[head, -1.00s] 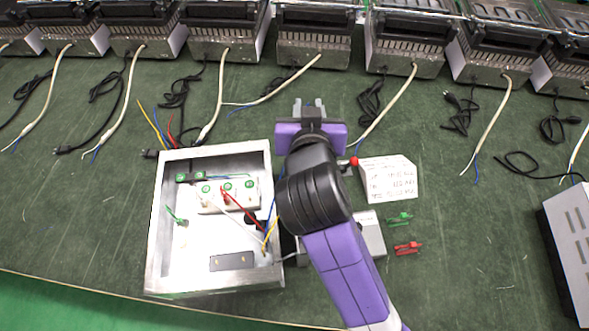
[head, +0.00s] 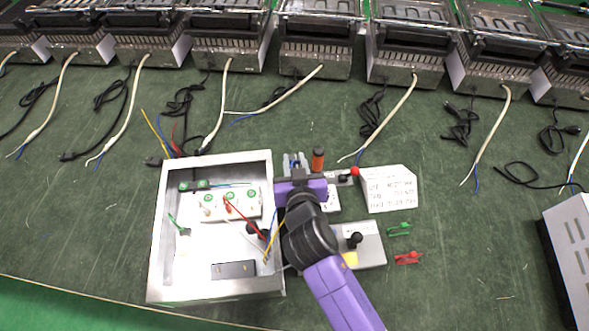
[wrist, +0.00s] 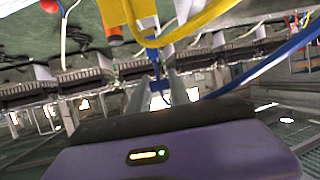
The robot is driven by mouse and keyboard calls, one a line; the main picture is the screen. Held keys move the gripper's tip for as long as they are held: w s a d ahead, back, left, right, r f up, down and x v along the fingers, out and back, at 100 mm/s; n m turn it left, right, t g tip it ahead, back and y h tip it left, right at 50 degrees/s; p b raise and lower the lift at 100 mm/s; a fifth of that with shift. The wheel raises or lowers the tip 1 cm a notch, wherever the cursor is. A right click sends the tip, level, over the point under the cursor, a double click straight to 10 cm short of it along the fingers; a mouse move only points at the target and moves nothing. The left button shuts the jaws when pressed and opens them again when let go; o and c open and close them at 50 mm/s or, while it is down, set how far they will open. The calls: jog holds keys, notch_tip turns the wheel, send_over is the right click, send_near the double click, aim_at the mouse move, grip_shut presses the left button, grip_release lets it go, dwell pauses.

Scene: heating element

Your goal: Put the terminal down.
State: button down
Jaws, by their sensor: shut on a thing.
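My gripper (head: 296,163) is over the right edge of the open metal box, near its upper right corner. Its jaws are closed on a small blue piece, which I take to be the terminal (wrist: 154,68); in the wrist view it sits between the two metal fingers. A blue wire (wrist: 265,65) and a yellow wire (wrist: 185,25) cross close in front of the wrist camera. Whether the terminal touches anything below cannot be told.
The open metal box (head: 157,235) holds wires and a white block (head: 228,206). Heaters line the back.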

jog(key=shift+f, duration=2.05)
jog(key=shift+f+b, duration=0.15)
jog(key=shift+b, duration=0.15)
jog(key=c, duration=1.2)
grip_release()
